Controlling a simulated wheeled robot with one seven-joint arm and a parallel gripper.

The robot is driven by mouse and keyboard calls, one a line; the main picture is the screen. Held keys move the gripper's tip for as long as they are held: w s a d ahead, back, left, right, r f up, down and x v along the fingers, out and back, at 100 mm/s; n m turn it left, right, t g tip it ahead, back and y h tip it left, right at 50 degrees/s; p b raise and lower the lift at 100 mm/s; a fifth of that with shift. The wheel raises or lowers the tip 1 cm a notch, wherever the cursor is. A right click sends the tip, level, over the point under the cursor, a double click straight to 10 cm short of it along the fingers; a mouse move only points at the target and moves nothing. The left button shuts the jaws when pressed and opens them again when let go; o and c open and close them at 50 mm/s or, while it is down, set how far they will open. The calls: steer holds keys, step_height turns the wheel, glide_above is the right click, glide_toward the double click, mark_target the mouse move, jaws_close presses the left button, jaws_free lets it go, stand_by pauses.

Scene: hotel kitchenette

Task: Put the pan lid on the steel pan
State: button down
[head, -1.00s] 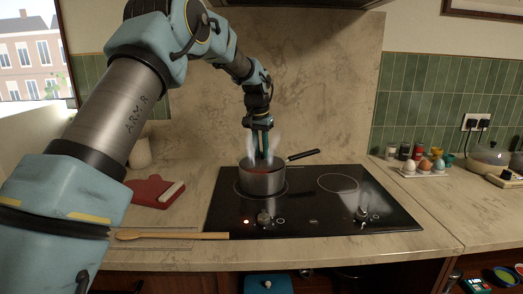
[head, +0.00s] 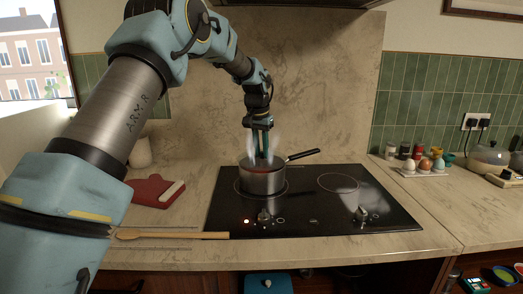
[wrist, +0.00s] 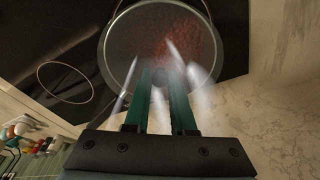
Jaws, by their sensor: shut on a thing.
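The steel pan (head: 262,181) stands on the left ring of the black hob, its dark handle pointing right and back. The pan lid (wrist: 122,50) shows in the wrist view as a round see-through disc with a pale rim, over the pan's mouth, with reddish food showing through. My gripper (head: 263,157) points straight down above the middle of the pan. In the wrist view its green fingers (wrist: 165,72) are close together, shut at the lid's centre; the knob is hidden between them. I cannot tell whether the lid rests fully on the rim.
White steam rises around my fingers. The hob (head: 310,215) has a free right ring. Eggs in a tray (head: 425,170) and a lidded pot (head: 488,154) stand to the right.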

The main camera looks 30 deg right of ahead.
steer(key=shift+f, duration=0.45)
stand_by(1.0)
steer(key=c, duration=0.7)
jaws_free()
steer(key=shift+o, duration=0.5)
steer(key=o, duration=0.4)
steer(key=shift+r+p, duration=2.8)
steer(key=shift+r, duration=0.75)
